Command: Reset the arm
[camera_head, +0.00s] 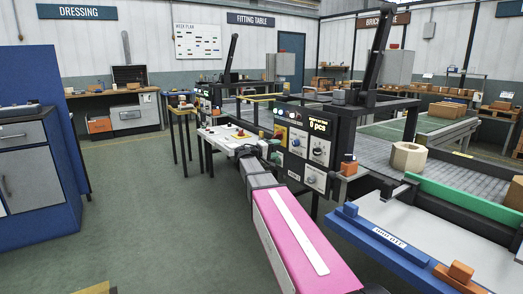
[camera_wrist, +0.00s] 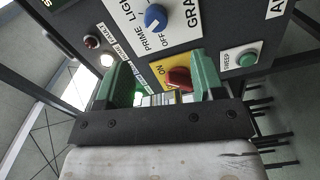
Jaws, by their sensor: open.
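My gripper (camera_wrist: 163,72) shows in the wrist view with two green fingers set apart, with nothing seen held between them. Beyond the fingers is a dark control panel (camera_wrist: 115,20). A red knob (camera_wrist: 178,78) on a yellow plate marked ON appears between the fingers, close to the right one; I cannot tell whether they touch. In the head view my arm, with a pink link (camera_head: 300,245), reaches forward to the left side of the black control box (camera_head: 318,150). The fingertips are hard to make out there.
A blue knob (camera_wrist: 155,17) and a green button (camera_wrist: 247,59) are on the panel near the fingers. A blue-framed tray (camera_head: 400,250) stands at front right. Open floor (camera_head: 150,210) lies at left.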

